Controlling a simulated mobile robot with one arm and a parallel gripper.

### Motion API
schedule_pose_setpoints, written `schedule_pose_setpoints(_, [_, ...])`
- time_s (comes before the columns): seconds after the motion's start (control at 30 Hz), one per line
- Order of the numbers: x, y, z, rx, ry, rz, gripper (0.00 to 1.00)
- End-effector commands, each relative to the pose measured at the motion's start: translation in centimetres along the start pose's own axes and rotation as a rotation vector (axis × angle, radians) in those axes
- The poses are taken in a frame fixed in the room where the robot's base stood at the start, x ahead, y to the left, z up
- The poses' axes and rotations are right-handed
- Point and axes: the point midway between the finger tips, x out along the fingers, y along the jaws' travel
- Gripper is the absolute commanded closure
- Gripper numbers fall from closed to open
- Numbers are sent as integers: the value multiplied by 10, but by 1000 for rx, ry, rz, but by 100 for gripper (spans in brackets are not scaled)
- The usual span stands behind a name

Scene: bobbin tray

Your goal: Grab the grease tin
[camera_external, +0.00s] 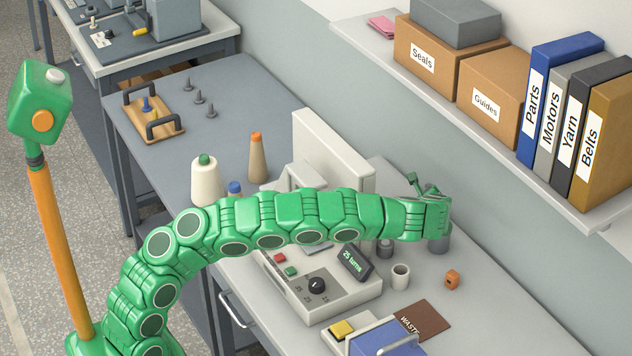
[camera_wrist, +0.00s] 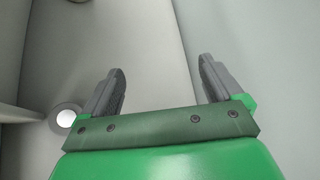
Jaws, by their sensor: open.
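No thing in view carries a readable grease label. A grey round tin (camera_external: 438,245) stands on the bench near the wall, its upper part hidden behind my gripper; it may be the grease tin. A smaller dark grey cylinder (camera_external: 385,249) stands to its left, just below my arm. My gripper (camera_external: 423,183) is over the back of the bench, with its fingers toward the wall side. In the wrist view, my gripper (camera_wrist: 162,82) is open and empty, with only pale surfaces between the fingers. A round thing with a white centre (camera_wrist: 65,118) shows beside the left finger; I cannot tell which it is.
A pale cup (camera_external: 400,276) and an orange-brown piece (camera_external: 452,280) stand in front of the tin. The winder's control box (camera_external: 335,297) lies under my arm. A brown waste mat (camera_external: 422,317) and a blue box (camera_external: 388,342) are nearer. A loaded shelf (camera_external: 480,130) runs above.

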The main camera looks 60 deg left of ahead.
Motion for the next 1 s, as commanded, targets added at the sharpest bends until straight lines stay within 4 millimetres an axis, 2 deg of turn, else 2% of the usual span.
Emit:
schedule_pose_setpoints(0.03, [-19, 2, -18, 136, -18, -58, 7])
schedule_pose_setpoints(0.1, [-39, 5, -38, 310, -48, -126, 7])
schedule_pose_setpoints(0.3, [-80, 11, -75, 648, -122, -262, 7])
schedule_pose_setpoints(0.4, [-74, 21, -99, 695, -82, -282, 7])
schedule_pose_setpoints(0.5, [-73, 27, -113, 723, -60, -297, 7])
schedule_pose_setpoints(1.0, [-44, 22, -119, 730, -52, -299, 7])
